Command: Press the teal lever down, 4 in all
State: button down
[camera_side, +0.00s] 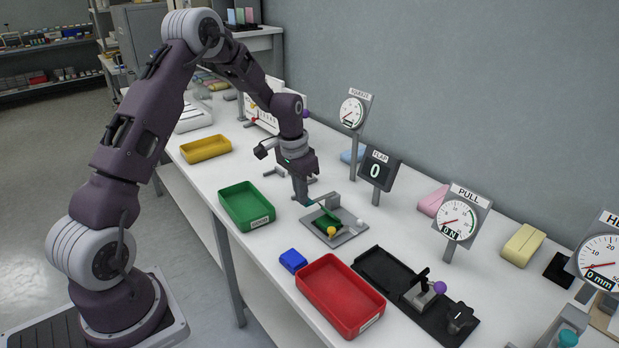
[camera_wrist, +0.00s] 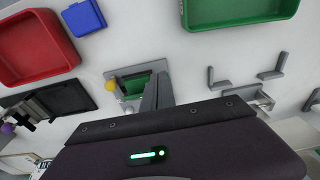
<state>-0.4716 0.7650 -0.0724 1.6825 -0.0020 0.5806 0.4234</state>
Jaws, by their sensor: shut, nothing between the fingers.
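The device is a grey base plate (camera_side: 345,237) with a green flap piece (camera_side: 327,219) and a yellow knob (camera_side: 331,231). A thin teal lever (camera_side: 317,202) shows at the device's rear left, right by my fingertips. My gripper (camera_side: 305,203) is shut and empty, pointing down over that side; I cannot tell whether it touches the lever. In the wrist view the fingers (camera_wrist: 159,92) are together beside the green piece (camera_wrist: 134,86) and the yellow knob (camera_wrist: 111,86); they hide part of the device. A dark display (camera_side: 377,171) behind it, labelled FLAP, reads 0.
A green tray (camera_side: 247,222) is left of the device, and a blue block (camera_side: 293,261) and red tray (camera_side: 340,319) are in front. A black fixture with a purple knob (camera_side: 439,287) stands to the right. Dial posts, including the PULL gauge (camera_side: 461,221), line the back.

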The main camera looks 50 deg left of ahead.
jog(key=shift+s+f, duration=0.35)
jog(key=shift+f, duration=0.55)
jog(key=shift+w+r, duration=0.1)
jog(key=shift+r, duration=0.75)
jog(key=s+r, duration=0.4)
jog(key=r, duration=0.9)
jog(key=shift+s, duration=0.15)
dwell(0.9)
